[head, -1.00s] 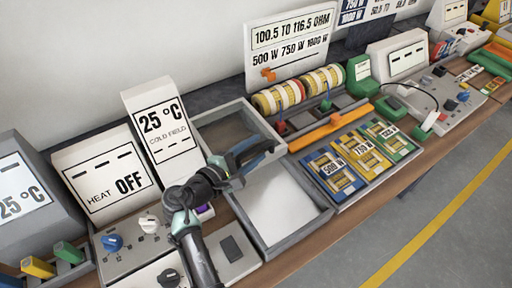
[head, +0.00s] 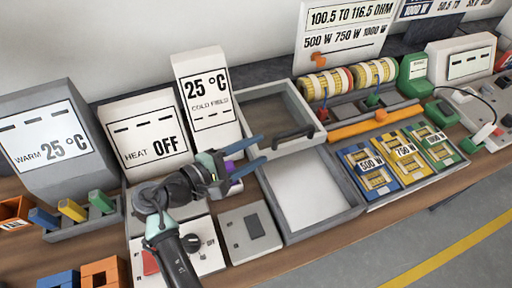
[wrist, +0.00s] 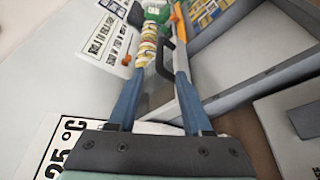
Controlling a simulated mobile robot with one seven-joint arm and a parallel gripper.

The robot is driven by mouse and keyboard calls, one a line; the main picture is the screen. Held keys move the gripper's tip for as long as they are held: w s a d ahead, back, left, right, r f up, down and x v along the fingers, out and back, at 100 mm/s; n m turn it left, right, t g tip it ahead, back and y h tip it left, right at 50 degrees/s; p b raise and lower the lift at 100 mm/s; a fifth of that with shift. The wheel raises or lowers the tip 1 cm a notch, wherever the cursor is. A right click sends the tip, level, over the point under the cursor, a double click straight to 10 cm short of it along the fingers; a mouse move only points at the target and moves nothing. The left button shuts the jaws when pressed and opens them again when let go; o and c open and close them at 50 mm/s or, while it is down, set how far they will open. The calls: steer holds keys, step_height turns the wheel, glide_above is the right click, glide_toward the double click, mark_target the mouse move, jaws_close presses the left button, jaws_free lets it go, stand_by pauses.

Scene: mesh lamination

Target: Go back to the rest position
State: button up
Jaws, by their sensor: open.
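My gripper (head: 257,153) is open and empty in the head view, its two blue fingers pointing right. It is above the bench, in front of the 25 °C cold field display (head: 207,101) and near the left side of the grey frame with a black handle (head: 293,132). In the wrist view the open fingers (wrist: 158,95) spread apart with nothing between them close up. The handle also shows beyond them in the wrist view (wrist: 165,50).
A HEAT OFF display (head: 148,137) and a WARM 25 °C display (head: 45,140) stand to the left. A grey tray with a white bed (head: 309,192) lies right of my gripper. Yellow rolls (head: 326,84) and a row of coloured cards (head: 405,162) are farther right.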

steer(key=w+a+r+m+t+y, duration=0.1)
steer(key=w+r+m+t+y, duration=0.3)
steer(key=r, duration=0.8)
steer(key=w+r+m+t+y, duration=0.3)
steer(key=r+m, duration=0.1)
steer(key=r, duration=0.9)
steer(key=s+r+m+t+y, duration=0.1)
steer(key=s+r+m+t, duration=0.1)
steer(key=s+r, duration=0.4)
steer(key=s+r+m+t+y, duration=0.2)
steer(key=s+r+t, duration=0.3)
steer(key=r, duration=0.6)
steer(key=s+d+r+m+t+y, duration=0.1)
steer(key=s+r+m+t+y, duration=0.1)
steer(key=s+r, duration=0.4)
step_height(320, 180, up, 4)
steer(key=shift+s+f+t, duration=0.15)
steer(key=shift+s+t, duration=0.25)
steer(key=shift+t, duration=0.5)
